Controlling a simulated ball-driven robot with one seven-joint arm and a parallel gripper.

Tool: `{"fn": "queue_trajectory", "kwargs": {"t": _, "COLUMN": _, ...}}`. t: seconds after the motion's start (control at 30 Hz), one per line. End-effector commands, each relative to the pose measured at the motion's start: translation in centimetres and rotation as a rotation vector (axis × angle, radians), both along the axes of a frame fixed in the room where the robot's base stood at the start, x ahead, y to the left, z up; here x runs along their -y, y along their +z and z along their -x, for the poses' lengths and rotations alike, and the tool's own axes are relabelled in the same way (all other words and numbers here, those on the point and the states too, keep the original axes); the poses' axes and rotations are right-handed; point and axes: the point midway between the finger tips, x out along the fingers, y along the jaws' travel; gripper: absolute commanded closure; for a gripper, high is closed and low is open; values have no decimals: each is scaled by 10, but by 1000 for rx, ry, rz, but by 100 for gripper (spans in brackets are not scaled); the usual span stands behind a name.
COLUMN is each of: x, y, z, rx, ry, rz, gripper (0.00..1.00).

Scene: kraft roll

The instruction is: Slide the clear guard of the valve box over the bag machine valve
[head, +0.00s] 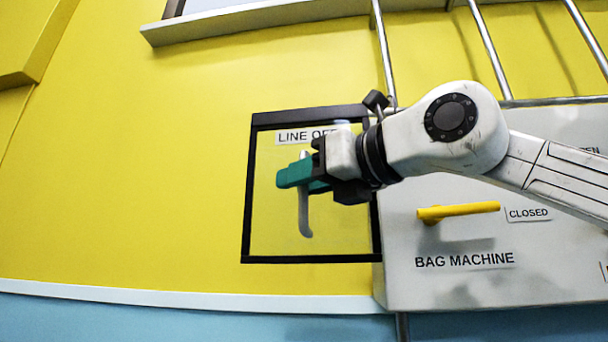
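The clear guard (275,222) is a see-through pane in a black frame, marked LINE OFF, left of the valve box (470,285). A pale grey upright handle (305,215) is at its middle. My gripper (298,178), with teal fingers, reaches in from the right at the handle's upper half. The near finger covers part of the handle; the far finger is mostly hidden, so I cannot tell whether they press on it. The bag machine valve is a yellow lever (458,211), lying level beside the CLOSED label on the grey-white box, uncovered by the guard.
Metal pipes (490,50) run down to the valve box's top. A pale ledge (255,20) crosses the yellow wall (130,170) above. My arm passes in front of the box's upper part. The wall left of the guard is clear.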

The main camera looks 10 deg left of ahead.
Motion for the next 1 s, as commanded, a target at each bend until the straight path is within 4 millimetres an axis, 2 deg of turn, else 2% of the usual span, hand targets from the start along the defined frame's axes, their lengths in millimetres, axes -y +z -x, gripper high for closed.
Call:
{"fn": "queue_trajectory", "kwargs": {"t": 0.23, "x": 0, "y": 0, "z": 0, "rx": 0, "ry": 0, "rz": 0, "gripper": 68}}
{"fn": "queue_trajectory", "kwargs": {"t": 0.57, "x": 0, "y": 0, "z": 0, "rx": 0, "ry": 0, "rz": 0, "gripper": 99}}
{"fn": "queue_trajectory", "kwargs": {"t": 1.0, "x": 1, "y": 0, "z": 0, "rx": 0, "ry": -1, "rz": 0, "gripper": 100}}
